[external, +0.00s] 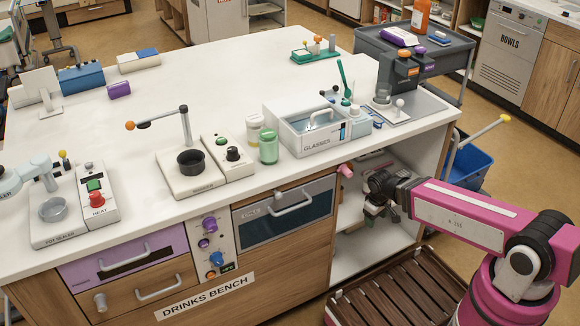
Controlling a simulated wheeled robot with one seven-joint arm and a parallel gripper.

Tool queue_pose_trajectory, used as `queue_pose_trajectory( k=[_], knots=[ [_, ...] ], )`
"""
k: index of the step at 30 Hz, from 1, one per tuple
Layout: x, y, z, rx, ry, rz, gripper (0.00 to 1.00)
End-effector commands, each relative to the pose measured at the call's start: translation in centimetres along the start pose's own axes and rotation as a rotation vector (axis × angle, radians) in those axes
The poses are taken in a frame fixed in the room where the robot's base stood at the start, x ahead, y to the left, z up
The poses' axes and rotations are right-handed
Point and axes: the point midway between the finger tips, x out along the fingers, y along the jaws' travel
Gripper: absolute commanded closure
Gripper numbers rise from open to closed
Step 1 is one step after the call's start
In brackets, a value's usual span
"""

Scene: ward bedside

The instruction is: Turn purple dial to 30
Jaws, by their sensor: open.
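A purple dial (209,224) sits at the top of a narrow pale control panel (226,240) on the front of the white bench. A smaller purple knob (203,243) and a blue dial (216,258) are below it. The scale marks and the dial's setting are too small to read. My gripper (374,214) is open and empty, in front of the open shelf bay at the bench's right end. It is well to the right of the panel and apart from the dial.
An oven-like door with a bar handle (293,204) lies between the panel and my gripper. A pink knob (346,170) sticks out near my gripper. Left of the panel are drawers with handles (158,287). A slatted brown rack (400,295) stands low in front.

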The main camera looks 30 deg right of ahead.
Motion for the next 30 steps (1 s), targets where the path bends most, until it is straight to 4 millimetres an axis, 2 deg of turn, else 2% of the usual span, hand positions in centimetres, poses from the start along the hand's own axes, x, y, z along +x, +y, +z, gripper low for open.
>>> queue_pose_trajectory(
  k=[3,16,23,30],
  knots=[
    [0.4,-3.0,-0.5,-0.170,0.009,0.064,0.40],
    [0.3,-12.8,-2.1,-0.775,0.043,0.328,0.40],
    [-1.1,-18.0,-3.4,-1.068,0.061,0.494,0.40],
    [-3.3,-23.5,-4.8,-1.326,0.082,0.681,0.40]
  ],
)
